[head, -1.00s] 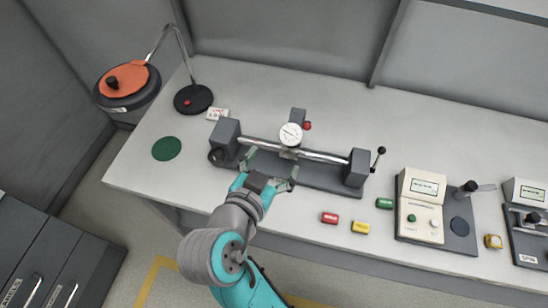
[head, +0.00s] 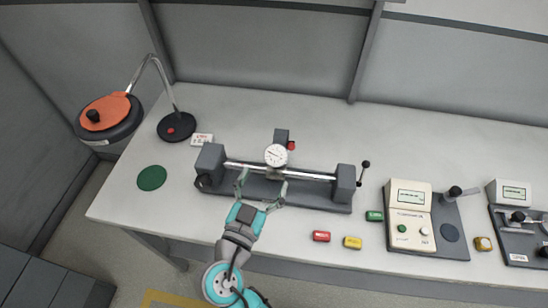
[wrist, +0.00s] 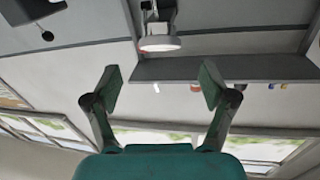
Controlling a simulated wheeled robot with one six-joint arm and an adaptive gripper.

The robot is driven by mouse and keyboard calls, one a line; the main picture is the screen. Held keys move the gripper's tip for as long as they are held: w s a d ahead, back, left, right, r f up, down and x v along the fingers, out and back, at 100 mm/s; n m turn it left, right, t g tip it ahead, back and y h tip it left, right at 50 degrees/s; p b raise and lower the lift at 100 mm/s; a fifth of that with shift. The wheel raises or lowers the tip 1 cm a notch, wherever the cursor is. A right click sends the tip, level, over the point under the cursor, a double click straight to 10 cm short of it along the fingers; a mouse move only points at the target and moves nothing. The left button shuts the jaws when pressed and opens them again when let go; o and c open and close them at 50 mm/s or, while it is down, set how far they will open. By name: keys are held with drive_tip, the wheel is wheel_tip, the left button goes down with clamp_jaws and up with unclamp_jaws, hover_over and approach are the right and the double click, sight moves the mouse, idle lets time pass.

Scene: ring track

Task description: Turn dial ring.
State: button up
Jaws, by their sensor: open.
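The round white dial (head: 276,155) with its thin ring sits on a bench fixture, above a horizontal steel rod (head: 300,174) between two dark grey end blocks. My gripper (head: 261,186) is open and empty. In the head view its fingers are spread just in front of and below the dial, slightly to the left. I see no contact with the dial, but exact depth is hard to judge. In the wrist view, the open gripper (wrist: 161,90) has its two fingers wide apart with nothing between them. A pale round shape beyond them cannot be identified surely.
Red (head: 321,236), yellow (head: 352,242) and green (head: 374,216) blocks lie right of the gripper near the front edge. A lever (head: 364,173) stands at the fixture's right end. A cream instrument (head: 409,214) is further right. A lamp base (head: 177,127) stands back left.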

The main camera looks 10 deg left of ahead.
sight(275, 158)
drive_tip(key=x, duration=0.7)
drive_tip(key=c, duration=1.2)
